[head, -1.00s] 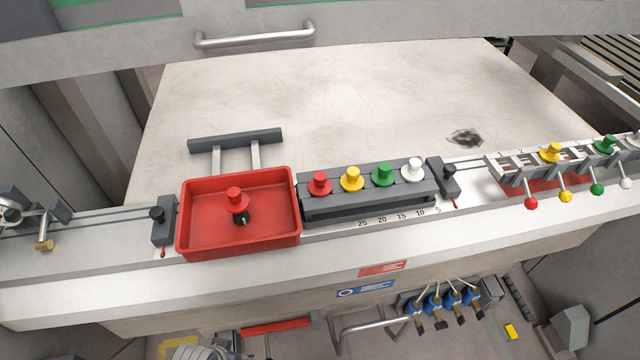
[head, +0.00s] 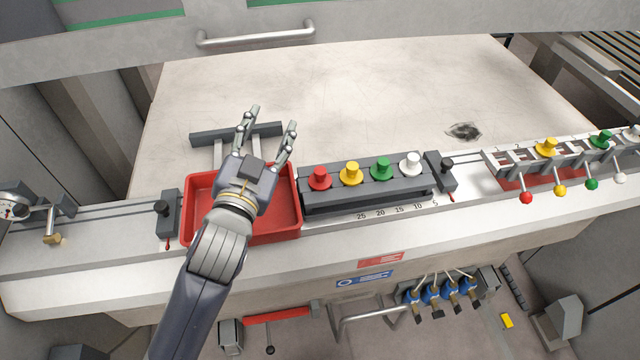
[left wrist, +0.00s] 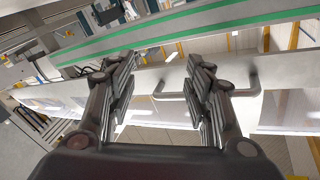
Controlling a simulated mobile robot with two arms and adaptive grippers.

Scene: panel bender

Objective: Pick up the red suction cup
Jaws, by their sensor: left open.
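A red suction cup (head: 319,178) stands at the left end of a row on a dark grey block (head: 330,203). A red tray (head: 286,212) lies just left of the block; the red cup seen in it earlier is hidden now behind my left arm. My left gripper (head: 273,117) is open and empty, above the far side of the tray, fingers pointing away toward the table's back. In the left wrist view its two fingers (left wrist: 160,58) are spread with nothing between them. No suction cup shows in that view. My right gripper is not in view.
Yellow (head: 350,173), green (head: 380,168) and white (head: 410,163) cups share the block. A grey T-shaped bracket (head: 205,137) lies behind the tray. Coloured ball-ended levers (head: 526,197) stand at the right. The pale table (head: 370,90) behind is mostly clear.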

